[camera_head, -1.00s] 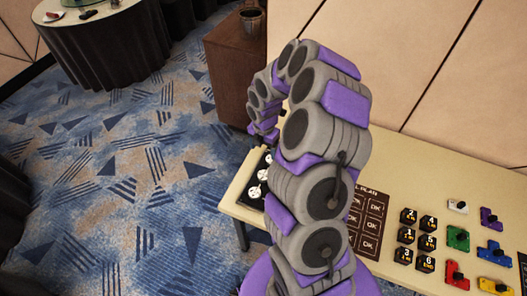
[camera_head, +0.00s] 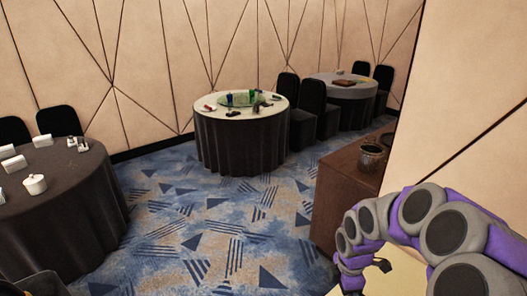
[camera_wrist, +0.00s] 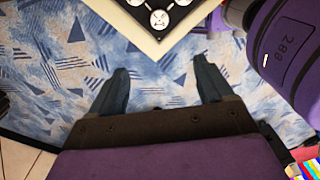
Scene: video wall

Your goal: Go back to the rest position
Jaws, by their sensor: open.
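My gripper (camera_wrist: 161,75) is open in the wrist view, with its two dark fingers spread apart and nothing between them. Blue patterned carpet shows below and between the fingers. The corner of a cream table (camera_wrist: 157,36) with a black panel (camera_wrist: 135,9) bearing white round pieces lies just beyond the fingertips, apart from them. In the head view my purple and grey arm is bent in an arch at the lower right, and the gripper end is mostly hidden or cut off there.
A round dark-draped table (camera_head: 45,215) with white items stands at the left. Another round table (camera_head: 240,145) with coloured objects stands at the back, with dark chairs (camera_head: 312,105) beside it. A brown cabinet (camera_head: 345,185) holds a metal bucket (camera_head: 372,157). The carpet (camera_head: 215,230) between is clear.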

